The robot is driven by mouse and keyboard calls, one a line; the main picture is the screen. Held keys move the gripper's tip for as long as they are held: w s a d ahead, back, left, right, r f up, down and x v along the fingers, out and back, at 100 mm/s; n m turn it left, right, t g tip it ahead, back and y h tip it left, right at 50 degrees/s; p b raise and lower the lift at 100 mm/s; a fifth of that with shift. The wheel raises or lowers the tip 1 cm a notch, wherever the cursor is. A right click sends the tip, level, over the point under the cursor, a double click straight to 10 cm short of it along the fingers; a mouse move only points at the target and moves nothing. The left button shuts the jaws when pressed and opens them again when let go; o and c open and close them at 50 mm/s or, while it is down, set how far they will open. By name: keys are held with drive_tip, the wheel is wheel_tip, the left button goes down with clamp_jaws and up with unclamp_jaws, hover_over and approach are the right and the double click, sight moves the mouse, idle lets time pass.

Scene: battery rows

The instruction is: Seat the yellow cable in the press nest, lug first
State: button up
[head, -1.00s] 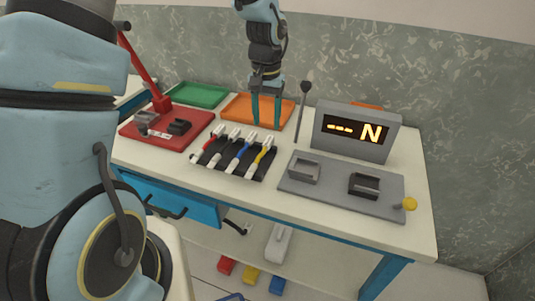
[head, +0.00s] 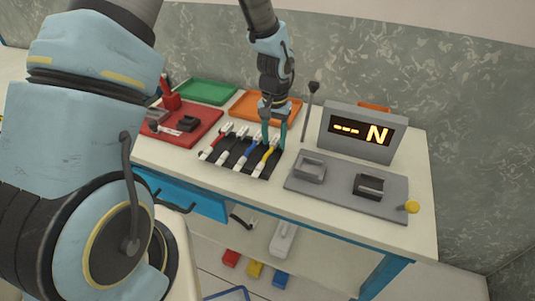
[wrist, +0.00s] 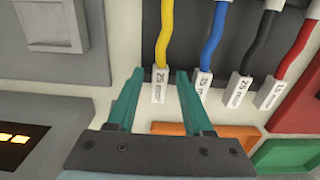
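The yellow cable (head: 268,155) lies in the black rack (head: 226,170), at the right end of a row with blue, black and red cables. Its white tagged end (wrist: 159,86) points toward my gripper in the wrist view. My gripper (wrist: 157,75) is open, its two teal fingers on either side of that tagged end, apart from it. In the head view my gripper (head: 274,138) is low over the far end of the yellow cable. The grey press plate (head: 340,196) carries a light grey square block (head: 310,167) and a dark block (head: 368,186); I cannot tell which is the nest.
A display box (head: 362,132) reading "--- N" stands behind the plate, and a yellow knob (head: 411,206) is at its right. A dark upright rod (head: 308,110) stands near my gripper.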

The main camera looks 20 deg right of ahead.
clamp_jaws()
drive_tip(key=shift+r, duration=0.1)
idle(0.5)
